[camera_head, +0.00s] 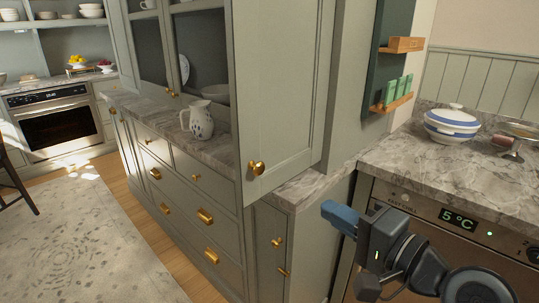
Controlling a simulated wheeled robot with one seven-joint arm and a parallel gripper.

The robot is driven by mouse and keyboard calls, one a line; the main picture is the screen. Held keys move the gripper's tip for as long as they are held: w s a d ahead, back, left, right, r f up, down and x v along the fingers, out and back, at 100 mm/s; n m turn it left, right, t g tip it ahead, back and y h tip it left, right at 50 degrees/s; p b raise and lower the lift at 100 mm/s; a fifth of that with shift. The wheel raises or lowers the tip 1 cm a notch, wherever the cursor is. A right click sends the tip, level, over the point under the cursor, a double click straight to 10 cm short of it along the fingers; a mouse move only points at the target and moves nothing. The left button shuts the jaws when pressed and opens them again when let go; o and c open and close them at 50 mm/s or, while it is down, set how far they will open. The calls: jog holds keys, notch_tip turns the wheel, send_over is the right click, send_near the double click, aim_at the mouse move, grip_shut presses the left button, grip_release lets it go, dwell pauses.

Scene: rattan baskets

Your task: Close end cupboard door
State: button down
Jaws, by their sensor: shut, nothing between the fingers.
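A tall grey-green cupboard door (285,90) stands in the middle of the view, at the end of the wall cupboards. It appears swung out, with its lower edge overhanging the marble counter. A gold knob (257,168) sits near its lower left corner. The cupboard's inside behind it is mostly hidden. My gripper (337,212) is shut and empty, with blue fingers pointing left. It appears right of and below the door's lower edge, apart from the door and knob in the picture.
A white patterned jug (198,120) stands on the left counter. Drawers with gold handles (206,215) run below. An oven with a 5°C display (458,218) lies close to my arm. A striped lidded bowl (451,123) stands on the right counter. Open floor and a rug (80,240) lie left.

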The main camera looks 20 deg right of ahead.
aim_at(258, 142)
jog(key=w+r+y, duration=0.3)
jog(key=r, duration=0.3)
jog(key=shift+n, duration=0.3)
jog(key=p+x, duration=0.1)
jog(key=x, duration=1.3)
jog(key=shift+f+p, duration=0.15)
jog(key=shift+p, duration=0.25)
jog(key=shift+w+a, duration=0.1)
